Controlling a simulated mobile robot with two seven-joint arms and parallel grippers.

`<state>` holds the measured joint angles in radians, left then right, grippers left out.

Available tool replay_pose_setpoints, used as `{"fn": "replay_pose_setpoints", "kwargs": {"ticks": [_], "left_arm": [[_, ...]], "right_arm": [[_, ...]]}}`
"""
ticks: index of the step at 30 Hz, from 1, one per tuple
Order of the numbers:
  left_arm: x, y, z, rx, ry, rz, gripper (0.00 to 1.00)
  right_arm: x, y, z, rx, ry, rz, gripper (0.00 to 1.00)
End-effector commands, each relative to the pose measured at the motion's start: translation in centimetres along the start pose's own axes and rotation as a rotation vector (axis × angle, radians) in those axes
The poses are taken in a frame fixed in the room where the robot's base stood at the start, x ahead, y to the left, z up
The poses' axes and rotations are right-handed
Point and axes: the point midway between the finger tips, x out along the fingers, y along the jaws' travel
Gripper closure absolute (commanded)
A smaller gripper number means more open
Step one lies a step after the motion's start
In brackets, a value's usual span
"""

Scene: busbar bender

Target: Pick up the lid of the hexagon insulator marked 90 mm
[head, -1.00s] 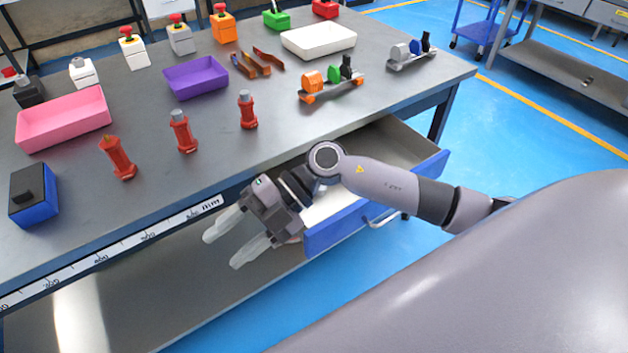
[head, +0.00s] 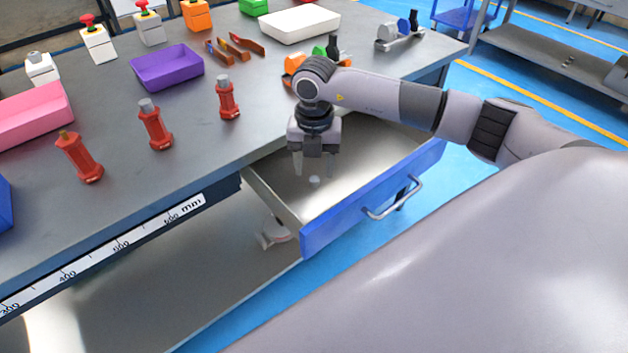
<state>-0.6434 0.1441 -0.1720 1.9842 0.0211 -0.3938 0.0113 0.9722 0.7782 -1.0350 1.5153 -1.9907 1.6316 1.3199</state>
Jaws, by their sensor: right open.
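Three red insulators stand upright in a row on the table: a left one (head: 80,158) with a brass-coloured top, a middle one (head: 156,128) with a grey top and a right one (head: 228,99) with a grey top. No 90 mm marking can be read on them. My right gripper (head: 314,172) points down over the open drawer, to the right of the insulators. Its fingers are apart. A small pale round spot (head: 314,181) shows between the fingertips, inside the drawer; I cannot tell what it is. My left gripper is not in view.
The blue-fronted drawer (head: 375,200) is pulled out below the table edge. A purple tray (head: 166,68), a pink tray (head: 36,115) and a white tray (head: 288,23) stand on the table. A ruler strip (head: 120,246) runs along its front edge. A pale object (head: 273,235) lies below the drawer.

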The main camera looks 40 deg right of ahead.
Motion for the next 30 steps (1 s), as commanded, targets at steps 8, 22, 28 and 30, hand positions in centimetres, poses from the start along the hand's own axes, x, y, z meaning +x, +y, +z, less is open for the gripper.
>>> {"fn": "replay_pose_setpoints", "kwargs": {"ticks": [8, 22, 28, 30], "left_arm": [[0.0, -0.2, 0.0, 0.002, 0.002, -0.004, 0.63], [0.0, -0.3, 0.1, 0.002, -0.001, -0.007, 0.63], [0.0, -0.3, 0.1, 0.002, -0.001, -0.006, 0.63], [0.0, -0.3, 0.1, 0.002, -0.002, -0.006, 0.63]], "right_arm": [[3.0, 0.0, -0.1, -0.002, 0.002, 0.001, 0.46], [3.0, 0.0, -0.1, -0.002, 0.001, 0.002, 1.00], [3.0, 0.0, 0.0, -0.002, 0.001, 0.002, 1.00], [2.7, 0.0, 0.0, -0.002, 0.001, 0.003, 1.00]]}}
